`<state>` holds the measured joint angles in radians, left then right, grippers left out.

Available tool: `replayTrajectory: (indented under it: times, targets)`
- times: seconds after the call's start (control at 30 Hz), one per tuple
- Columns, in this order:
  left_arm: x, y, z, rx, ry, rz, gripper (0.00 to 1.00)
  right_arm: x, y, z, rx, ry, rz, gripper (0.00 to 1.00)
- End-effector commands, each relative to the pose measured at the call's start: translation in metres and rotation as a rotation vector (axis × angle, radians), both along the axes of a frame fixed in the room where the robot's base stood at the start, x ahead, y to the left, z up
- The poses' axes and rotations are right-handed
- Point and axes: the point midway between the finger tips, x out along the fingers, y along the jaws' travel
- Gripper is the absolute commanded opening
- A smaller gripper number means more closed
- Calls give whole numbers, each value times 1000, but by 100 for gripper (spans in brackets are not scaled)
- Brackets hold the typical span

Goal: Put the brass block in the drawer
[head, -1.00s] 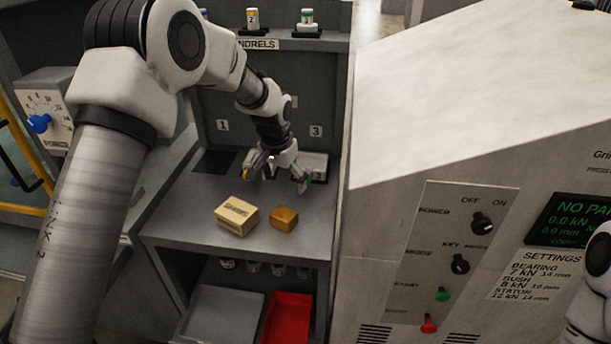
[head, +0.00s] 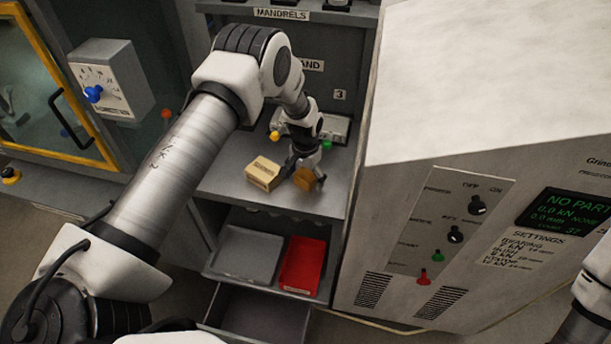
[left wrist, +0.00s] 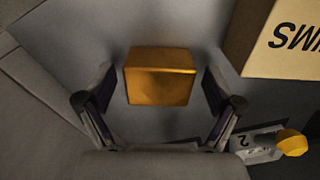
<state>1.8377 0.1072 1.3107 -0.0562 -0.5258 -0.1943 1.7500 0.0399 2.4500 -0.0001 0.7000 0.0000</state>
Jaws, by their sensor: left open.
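The brass block (head: 306,181) sits on the grey shelf of the cabinet, right of a cardboard box. In the left wrist view the brass block (left wrist: 160,77) lies between the two spread fingers, with a visible gap on each side. My left gripper (head: 304,171) is open, low over the block, and partly hides it in the head view. An open grey drawer (head: 262,322) shows at the bottom of the cabinet, partly cut off by the picture's lower edge. My right gripper is out of view.
The lettered cardboard box (head: 263,173) stands close to the block. Below the shelf are a grey tray (head: 248,258) and a red tray (head: 303,267). A grey machine with knobs (head: 450,230) stands at the right. Yellow and green knobs are behind the gripper.

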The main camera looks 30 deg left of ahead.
Motion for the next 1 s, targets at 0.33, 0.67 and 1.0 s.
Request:
replayTrajectory:
  times: [0.33,0.67,1.0]
  targets:
    - [0,0,0,0,1,0,0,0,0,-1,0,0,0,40]
    - [1,0,3,0,-2,0,0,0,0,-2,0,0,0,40]
    - [1,0,29,0,-3,1,0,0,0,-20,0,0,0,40]
